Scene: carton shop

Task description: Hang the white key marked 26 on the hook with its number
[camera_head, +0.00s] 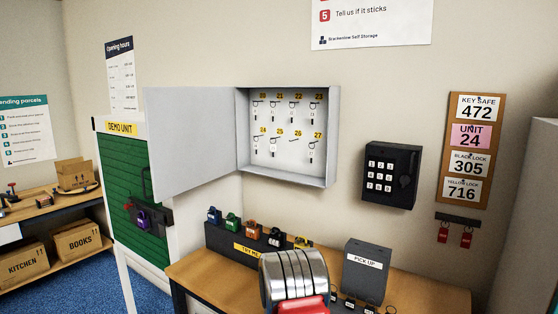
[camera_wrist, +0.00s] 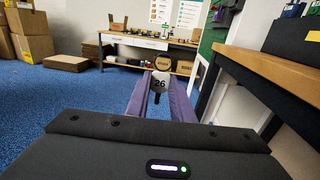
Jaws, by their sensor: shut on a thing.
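The white key marked 26 (camera_wrist: 160,84) is held upright between the purple fingers of my gripper (camera_wrist: 160,74) in the wrist view. My gripper is shut on it. The open key cabinet (camera_head: 333,140) hangs on the wall in the head view, with two rows of numbered hooks, 20 to 23 above and 24 to 27 below. The hook under number 26 (camera_head: 294,139) looks bare, while small white keys hang from the other hooks. Part of my arm shows low in the head view; the fingers and key are hidden there.
The cabinet door (camera_head: 190,140) is swung out to the left. Below are a bench (camera_head: 215,278), a rack of coloured padlocks (camera_head: 228,243) and a grey pick-up box (camera_head: 367,270). A black keypad safe (camera_head: 391,175) is right of the cabinet. The air before the cabinet looks clear.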

